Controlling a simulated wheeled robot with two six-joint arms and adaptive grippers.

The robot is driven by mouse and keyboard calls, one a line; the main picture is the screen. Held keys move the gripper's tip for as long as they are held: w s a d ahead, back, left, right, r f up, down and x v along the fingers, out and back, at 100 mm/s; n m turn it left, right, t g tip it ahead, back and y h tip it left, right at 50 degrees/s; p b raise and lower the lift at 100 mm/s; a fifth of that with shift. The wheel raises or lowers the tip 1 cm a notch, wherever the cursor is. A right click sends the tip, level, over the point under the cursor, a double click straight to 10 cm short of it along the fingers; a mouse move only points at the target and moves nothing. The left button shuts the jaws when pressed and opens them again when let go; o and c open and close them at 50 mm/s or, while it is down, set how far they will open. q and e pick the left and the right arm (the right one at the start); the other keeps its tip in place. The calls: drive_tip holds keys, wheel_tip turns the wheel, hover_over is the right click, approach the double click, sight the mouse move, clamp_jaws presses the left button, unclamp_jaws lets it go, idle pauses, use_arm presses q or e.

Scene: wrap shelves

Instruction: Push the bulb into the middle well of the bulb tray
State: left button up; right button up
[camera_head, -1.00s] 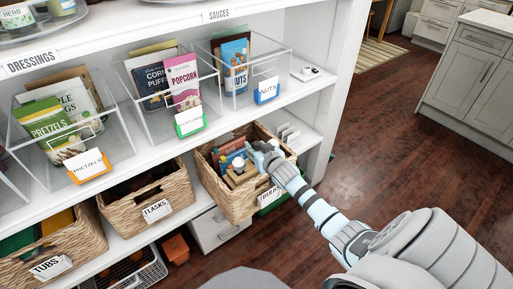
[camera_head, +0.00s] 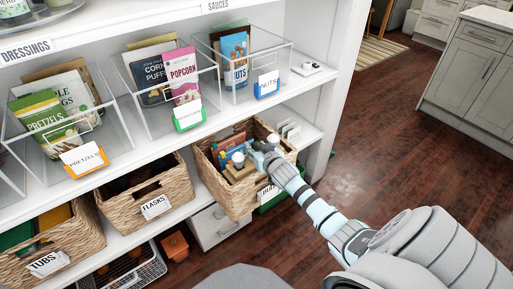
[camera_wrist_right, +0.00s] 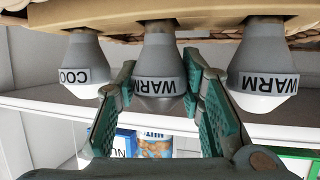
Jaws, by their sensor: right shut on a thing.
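The bulb tray, a tan board, sits in the wicker basket at the shelf's right end (camera_head: 241,174) and spans the top of the right wrist view (camera_wrist_right: 110,18). Three bulbs show there base-first against it: the middle bulb marked WARM (camera_wrist_right: 161,62), one marked COO at left (camera_wrist_right: 82,60) and another WARM bulb at right (camera_wrist_right: 262,62). My right gripper (camera_wrist_right: 160,82) is shut on the middle bulb, with one green-padded finger on each side. In the head view it reaches into the basket (camera_head: 264,150). How deep the bulb's base sits is hidden. My left gripper is out of view.
The bulb basket's woven rim (camera_head: 213,181) surrounds the tray closely. A clear bin of nuts packets (camera_head: 285,62) stands on the shelf above. The flasks basket (camera_head: 175,190) is to the left. Open wooden floor (camera_head: 400,170) lies right of the shelf.

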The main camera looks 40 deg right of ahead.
drive_tip(key=shift+f, duration=0.2)
drive_tip(key=o, duration=1.1)
drive_tip(key=v, duration=1.2)
